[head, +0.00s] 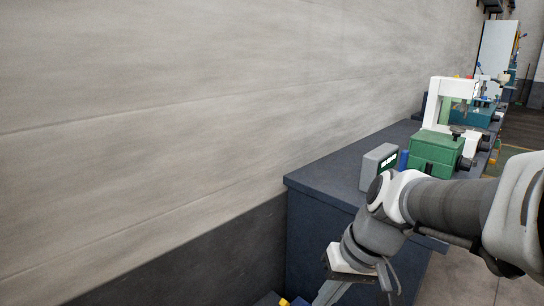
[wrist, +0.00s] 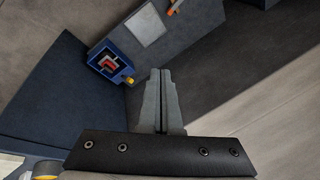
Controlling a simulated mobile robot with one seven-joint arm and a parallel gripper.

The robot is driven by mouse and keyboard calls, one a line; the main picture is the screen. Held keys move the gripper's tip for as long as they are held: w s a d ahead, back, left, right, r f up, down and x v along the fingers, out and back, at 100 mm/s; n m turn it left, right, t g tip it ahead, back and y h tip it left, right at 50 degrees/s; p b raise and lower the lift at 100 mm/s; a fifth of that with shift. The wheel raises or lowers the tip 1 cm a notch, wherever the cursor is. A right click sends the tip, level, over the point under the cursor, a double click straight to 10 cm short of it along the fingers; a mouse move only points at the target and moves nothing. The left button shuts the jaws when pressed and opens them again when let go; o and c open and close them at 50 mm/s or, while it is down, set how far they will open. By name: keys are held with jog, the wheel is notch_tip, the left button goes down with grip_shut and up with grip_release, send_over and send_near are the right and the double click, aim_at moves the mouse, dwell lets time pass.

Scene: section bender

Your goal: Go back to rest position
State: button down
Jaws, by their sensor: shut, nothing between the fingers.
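My gripper (wrist: 161,84) shows in the wrist view with its two grey fingers together and nothing between them. It points down past dark blue furniture and does not visibly touch anything. In the head view my arm reaches in from the right edge and bends downward in front of the bench. There the fingers are cut off by the lower edge of the picture.
A dark blue bench (head: 320,190) runs along the wall, with a grey box with a display (head: 377,167) and a green and white machine (head: 436,150) on it. In the wrist view a blue tray (wrist: 108,62) with red and white parts lies near the fingers. Bare floor shows at lower right.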

jog(key=s+d+r+m+t+h, duration=0.1)
jog(key=s+d+r+t+h, duration=0.35)
jog(key=s, duration=0.35)
notch_tip(320, 180, up, 18)
jog(key=p, duration=1.7)
jog(key=shift+w+d+f+y+p, duration=0.15)
jog(key=shift+d+f+y+p, duration=0.1)
jog(key=shift+d+y+p, duration=0.15)
jog(key=shift+g, duration=0.25)
